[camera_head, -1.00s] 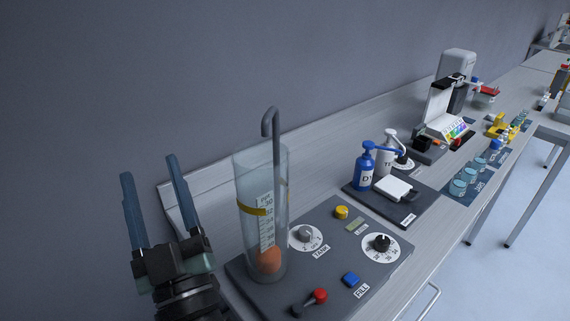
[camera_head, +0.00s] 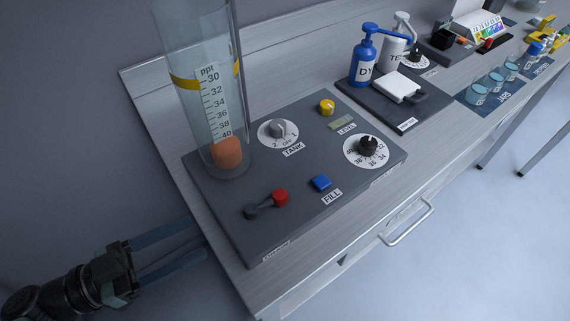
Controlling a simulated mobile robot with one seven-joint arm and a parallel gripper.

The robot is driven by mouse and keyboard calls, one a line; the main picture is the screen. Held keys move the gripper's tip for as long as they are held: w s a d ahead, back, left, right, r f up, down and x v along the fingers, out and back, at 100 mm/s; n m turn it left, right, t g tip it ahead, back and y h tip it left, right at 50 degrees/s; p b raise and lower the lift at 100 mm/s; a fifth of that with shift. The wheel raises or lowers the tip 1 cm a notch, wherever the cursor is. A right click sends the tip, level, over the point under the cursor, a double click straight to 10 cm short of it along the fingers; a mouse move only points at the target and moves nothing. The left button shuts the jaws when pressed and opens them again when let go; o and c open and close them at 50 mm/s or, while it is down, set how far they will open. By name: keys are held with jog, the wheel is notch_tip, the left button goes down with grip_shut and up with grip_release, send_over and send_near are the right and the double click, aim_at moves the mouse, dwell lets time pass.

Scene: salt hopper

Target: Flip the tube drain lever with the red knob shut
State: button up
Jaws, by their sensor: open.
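The drain lever's red knob (camera_head: 281,197) sits at the right end of a short dark lever (camera_head: 265,205) on the front left of the dark grey panel (camera_head: 222,222). The lever lies low, pointing right and slightly back from its pivot. The clear tube (camera_head: 203,80) stands upright behind it, with a ppt scale, a yellow band and an orange float (camera_head: 227,153) near its bottom. My gripper (camera_head: 200,240) is open and empty at the lower left, its two blue fingers pointing right toward the bench's left edge, apart from the lever. The fingertips are partly hidden by the bench edge.
A blue FILL button (camera_head: 321,183), grey TANK dial (camera_head: 278,131), yellow LEVEL knob (camera_head: 327,107) and black dial (camera_head: 367,147) share the panel. Pump bottles (camera_head: 363,66) stand farther back right. A drawer handle (camera_head: 408,224) juts from the bench front. Floor at right is clear.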

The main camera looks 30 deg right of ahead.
aim_at(248, 212)
jog(key=shift+g, duration=0.3)
jog(key=d+p, duration=0.1)
jog(key=d, duration=0.3)
jog(key=s+d+p, duration=0.1)
jog(key=d, duration=0.3)
jog(key=d+p, duration=0.1)
jog(key=d, duration=0.4)
jog(key=shift+s+r, duration=0.15)
jog(key=shift+r, duration=0.2)
jog(key=shift+c, duration=0.3)
grip_shut()
jog(key=shift+a, duration=0.1)
